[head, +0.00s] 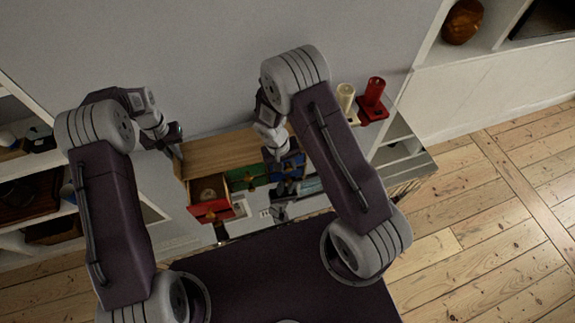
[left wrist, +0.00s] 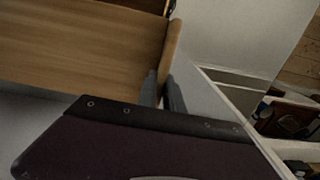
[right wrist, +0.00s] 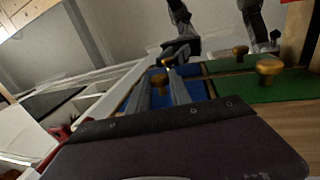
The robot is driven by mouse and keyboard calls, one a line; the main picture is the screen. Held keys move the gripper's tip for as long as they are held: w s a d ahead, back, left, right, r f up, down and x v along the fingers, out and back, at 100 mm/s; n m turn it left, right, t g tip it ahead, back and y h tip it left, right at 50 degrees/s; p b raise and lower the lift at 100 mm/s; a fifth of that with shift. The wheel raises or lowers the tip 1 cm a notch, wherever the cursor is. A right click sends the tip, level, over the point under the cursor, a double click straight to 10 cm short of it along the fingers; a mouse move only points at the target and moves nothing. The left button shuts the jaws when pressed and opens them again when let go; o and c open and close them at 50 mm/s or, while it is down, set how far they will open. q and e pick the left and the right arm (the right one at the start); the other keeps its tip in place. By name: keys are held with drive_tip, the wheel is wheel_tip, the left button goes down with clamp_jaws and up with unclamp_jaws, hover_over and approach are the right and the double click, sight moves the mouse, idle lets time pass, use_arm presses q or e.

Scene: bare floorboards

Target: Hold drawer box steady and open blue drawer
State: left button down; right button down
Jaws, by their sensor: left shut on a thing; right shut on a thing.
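The wooden drawer box (head: 215,152) stands against the wall, with red, green and blue drawers. My left gripper (head: 177,146) is at the box's left end. In the left wrist view its fingers (left wrist: 162,92) are shut on the upright wooden side panel (left wrist: 173,50). The blue drawer (head: 291,163) is at the right end, partly hidden behind my right arm. In the right wrist view my right gripper (right wrist: 160,92) is shut on a brass knob (right wrist: 159,78) of the blue drawer (right wrist: 197,89). How far the blue drawer is out is hard to tell.
The red drawer (head: 211,211) is pulled out, with a round brown thing inside. The green drawer (head: 248,179) sits between red and blue. Shelves flank both sides; floorboards (head: 480,200) are clear at right.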

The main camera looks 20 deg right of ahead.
idle(0.5)
drive_tip(key=s, duration=0.8)
drive_tip(key=shift+s+a, duration=0.1)
drive_tip(key=shift+s, duration=0.15)
drive_tip(key=c, duration=1.2)
unclamp_jaws()
drive_tip(key=shift+o, duration=0.2)
drive_tip(key=shift+w, duration=0.1)
